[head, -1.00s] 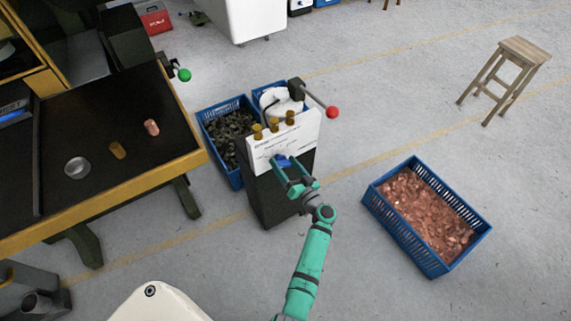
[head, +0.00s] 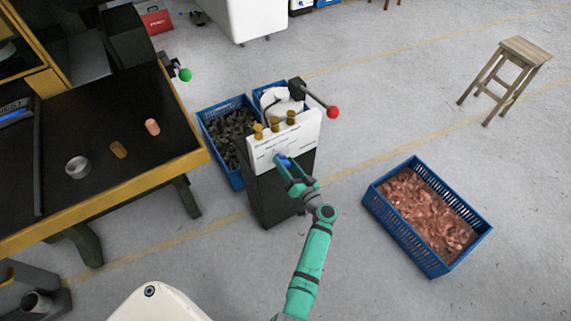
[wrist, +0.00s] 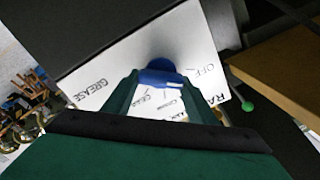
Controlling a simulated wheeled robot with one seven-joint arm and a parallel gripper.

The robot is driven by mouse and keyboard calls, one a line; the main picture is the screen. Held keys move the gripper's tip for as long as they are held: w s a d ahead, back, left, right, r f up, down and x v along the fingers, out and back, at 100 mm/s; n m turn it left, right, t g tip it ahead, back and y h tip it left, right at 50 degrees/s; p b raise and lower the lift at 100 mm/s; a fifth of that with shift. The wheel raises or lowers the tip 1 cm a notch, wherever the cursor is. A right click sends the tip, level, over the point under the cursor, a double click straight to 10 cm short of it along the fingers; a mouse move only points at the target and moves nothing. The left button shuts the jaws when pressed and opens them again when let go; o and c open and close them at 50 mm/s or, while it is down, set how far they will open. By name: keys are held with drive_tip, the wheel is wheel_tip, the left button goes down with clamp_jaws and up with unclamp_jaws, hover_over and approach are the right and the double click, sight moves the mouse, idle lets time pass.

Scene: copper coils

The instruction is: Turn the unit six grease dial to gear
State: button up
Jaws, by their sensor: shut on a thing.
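The grease dial is a blue knob (wrist: 162,73) on a white panel (wrist: 205,60) in the wrist view. It also shows as a small blue spot in the head view (head: 283,161). My gripper (wrist: 158,92) has one green finger on each side of the dial and is shut on it. In the head view my gripper (head: 290,172) is at the front of the panel. Black lettering around the dial includes OFF and GREASE; other labels are upside down and partly covered by the fingers. A white mark shows on the dial, but I cannot tell which label it indicates.
Brass-coloured fittings (head: 274,124) and a red-knobbed lever (head: 332,112) stand on top of the unit. Blue crates stand behind it. A blue crate of copper scrap (head: 385,206) is to the right. A dark-topped bench (head: 60,200) is to the left.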

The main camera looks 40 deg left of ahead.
drive_tip(key=m, duration=0.6)
drive_tip(key=shift+f, duration=0.25)
drive_tip(key=m, duration=0.5)
drive_tip(key=shift+f, duration=0.2)
drive_tip(key=m, duration=0.5)
drive_tip(key=shift+a+f+m, duration=0.1)
drive_tip(key=shift+f+m, duration=0.1)
drive_tip(key=shift+m, duration=0.2)
drive_tip(key=m, duration=0.5)
drive_tip(key=shift+s+f, duration=0.1)
drive_tip(key=shift+s, duration=0.05)
drive_tip(key=shift+m, duration=0.3)
drive_tip(key=o, duration=1.1)
drive_tip(key=shift+c, duration=0.2)
